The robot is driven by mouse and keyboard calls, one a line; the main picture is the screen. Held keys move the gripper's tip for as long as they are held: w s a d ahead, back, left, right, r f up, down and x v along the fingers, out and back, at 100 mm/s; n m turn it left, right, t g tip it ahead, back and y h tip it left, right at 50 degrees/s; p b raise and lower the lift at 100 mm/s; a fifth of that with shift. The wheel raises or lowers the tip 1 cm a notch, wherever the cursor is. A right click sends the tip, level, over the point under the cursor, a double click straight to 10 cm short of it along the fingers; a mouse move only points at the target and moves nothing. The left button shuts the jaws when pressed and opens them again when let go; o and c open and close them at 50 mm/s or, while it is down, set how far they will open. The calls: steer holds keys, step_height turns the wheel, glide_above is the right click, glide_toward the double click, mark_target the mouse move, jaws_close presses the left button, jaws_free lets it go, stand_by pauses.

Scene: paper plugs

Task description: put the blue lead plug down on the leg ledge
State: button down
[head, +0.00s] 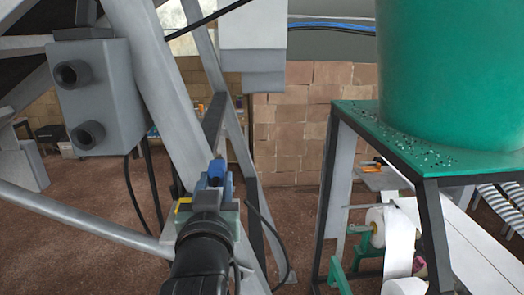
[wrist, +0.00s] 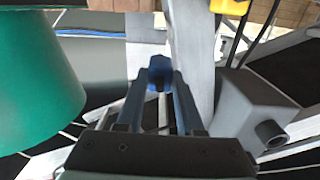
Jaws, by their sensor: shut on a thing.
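The blue lead plug (head: 216,170) is at the tip of my gripper (head: 214,186), in front of the slanted grey leg (head: 168,110) in the head view. In the wrist view my gripper (wrist: 160,88) is shut on the blue plug (wrist: 159,68), which sits between the fingertips. I cannot make out the ledge clearly, nor whether the plug touches anything.
A grey box (head: 105,95) with two round sockets hangs at the left. A black cable (head: 262,235) loops right of my gripper. A green tub (head: 450,70) stands on a green-topped frame (head: 400,150) at the right, with paper rolls (head: 398,235) below. Brown floor lies between.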

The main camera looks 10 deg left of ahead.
steer(key=shift+a+f+b, duration=0.2)
steer(key=shift+f+b, duration=0.6)
steer(key=shift+f, duration=0.35)
step_height(320, 180, down, 6)
steer(key=b, duration=0.5)
steer(key=shift+f+b, duration=0.5)
steer(key=shift+f, duration=0.1)
steer(key=shift+c, duration=2.3)
jaws_free()
steer(key=b+v, duration=0.1)
steer(key=v, duration=1.2)
